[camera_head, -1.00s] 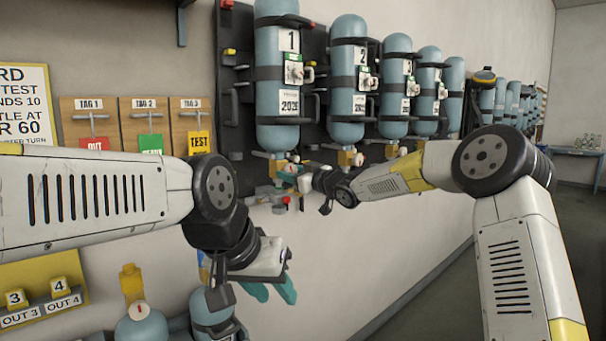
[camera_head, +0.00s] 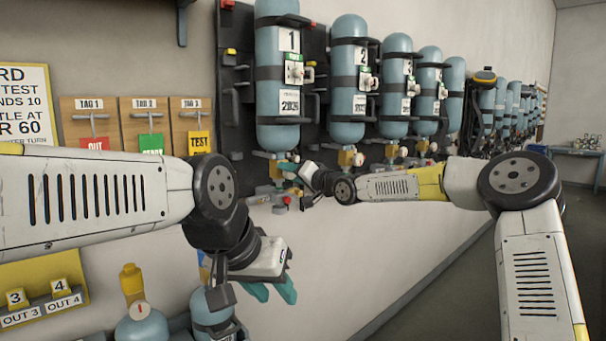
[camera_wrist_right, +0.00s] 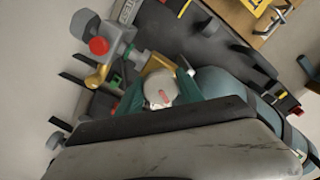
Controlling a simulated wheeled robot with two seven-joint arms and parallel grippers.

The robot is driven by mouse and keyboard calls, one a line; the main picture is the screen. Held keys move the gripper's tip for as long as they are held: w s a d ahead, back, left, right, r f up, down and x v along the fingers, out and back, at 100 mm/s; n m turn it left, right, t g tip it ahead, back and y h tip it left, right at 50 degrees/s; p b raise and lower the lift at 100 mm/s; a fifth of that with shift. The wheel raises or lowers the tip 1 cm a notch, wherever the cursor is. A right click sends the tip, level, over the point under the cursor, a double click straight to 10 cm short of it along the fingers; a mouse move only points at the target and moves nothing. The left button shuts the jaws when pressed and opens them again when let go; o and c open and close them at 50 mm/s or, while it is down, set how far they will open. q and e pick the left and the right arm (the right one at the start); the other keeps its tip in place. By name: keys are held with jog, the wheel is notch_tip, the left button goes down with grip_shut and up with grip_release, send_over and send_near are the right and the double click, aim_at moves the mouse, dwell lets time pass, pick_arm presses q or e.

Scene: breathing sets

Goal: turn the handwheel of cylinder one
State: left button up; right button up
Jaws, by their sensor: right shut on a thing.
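Cylinder one (camera_head: 279,118) is a blue-grey bottle hanging upright on the wall, labelled 1, with a brass valve below it. In the right wrist view its white round handwheel (camera_wrist_right: 158,93), with a red mark, sits between the teal fingertips of my right gripper (camera_wrist_right: 160,90). The gripper is shut on it. In the head view my right gripper (camera_head: 292,169) is at the valve below cylinder one and hides the handwheel. My left gripper (camera_head: 272,291) hangs at lower centre, away from the wall, with its teal fingers apart and nothing between them.
Cylinder two (camera_head: 348,110) and several more bottles hang to the right. A grey fitting with a red knob (camera_wrist_right: 99,46) is close to my right gripper. Tag boards (camera_head: 91,125) are on the left wall. Small bottles (camera_head: 140,327) stand low, near my left gripper.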

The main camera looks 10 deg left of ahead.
jog(key=m, duration=0.4)
jog(key=shift+f+m, duration=0.2)
jog(key=shift+m, duration=0.2)
jog(key=m, duration=0.3)
jog(key=shift+r+m, duration=0.1)
jog(key=shift+m, duration=0.2)
jog(key=m, duration=1)
jog(key=shift+r+m, duration=0.1)
jog(key=shift+m, duration=0.3)
jog(key=m, duration=0.3)
jog(key=shift+m, duration=0.3)
jog(key=m, duration=0.3)
jog(key=shift+m, duration=0.3)
jog(key=shift+r+m, duration=0.1)
jog(key=shift+m, duration=1.7)
